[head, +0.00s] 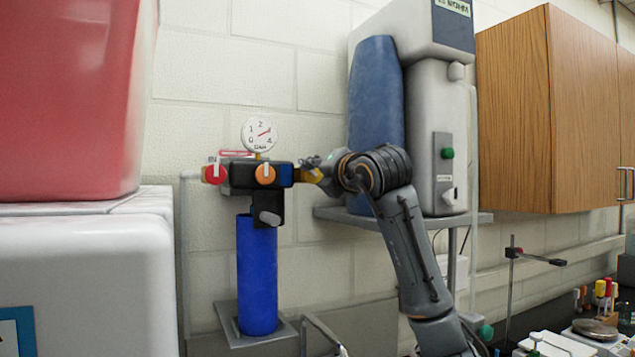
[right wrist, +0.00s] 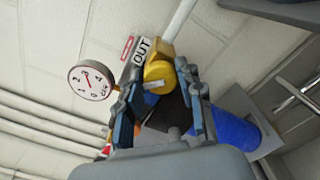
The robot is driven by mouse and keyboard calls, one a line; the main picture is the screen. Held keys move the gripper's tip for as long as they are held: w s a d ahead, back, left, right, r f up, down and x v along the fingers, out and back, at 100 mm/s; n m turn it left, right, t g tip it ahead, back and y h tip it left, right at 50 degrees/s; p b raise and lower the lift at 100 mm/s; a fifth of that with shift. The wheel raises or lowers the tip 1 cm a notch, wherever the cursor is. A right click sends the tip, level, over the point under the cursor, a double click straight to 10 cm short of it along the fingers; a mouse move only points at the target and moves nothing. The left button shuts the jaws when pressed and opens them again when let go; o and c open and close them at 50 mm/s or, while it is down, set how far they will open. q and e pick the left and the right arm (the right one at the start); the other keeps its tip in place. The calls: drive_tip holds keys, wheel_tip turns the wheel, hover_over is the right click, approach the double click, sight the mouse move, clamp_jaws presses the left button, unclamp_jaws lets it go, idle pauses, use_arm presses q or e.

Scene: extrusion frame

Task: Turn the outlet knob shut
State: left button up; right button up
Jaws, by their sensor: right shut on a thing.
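The outlet knob (right wrist: 160,72) is yellow with a pale pointer bar and sits beside a white label (right wrist: 141,52) reading OUT. My right gripper (right wrist: 158,84) is shut on this knob, with one finger on either side of it. In the head view my right gripper (head: 318,174) reaches in from the right to the right end of the dark valve body (head: 283,174), where the yellow outlet fitting (head: 299,174) shows only in part. The knob's face is hidden there. My left gripper is not in view.
A round gauge (head: 259,134) stands above the valve body. A red knob (head: 214,174) and an orange knob (head: 265,173) lie left of my gripper. A blue cylinder (head: 257,270) stands below. A blue tank (head: 376,110) and white unit (head: 437,110) stand behind my right arm.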

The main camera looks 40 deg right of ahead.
drive_tip(key=m+b, duration=0.1)
drive_tip(key=m, duration=0.3)
drive_tip(key=shift+m+b, duration=0.3)
drive_tip(key=shift+d+f+m+b, duration=0.1)
drive_tip(key=shift+m+b, duration=0.45)
drive_tip(key=shift+m, duration=1.65)
drive_tip(key=o, duration=1.1)
drive_tip(key=v, duration=1.2)
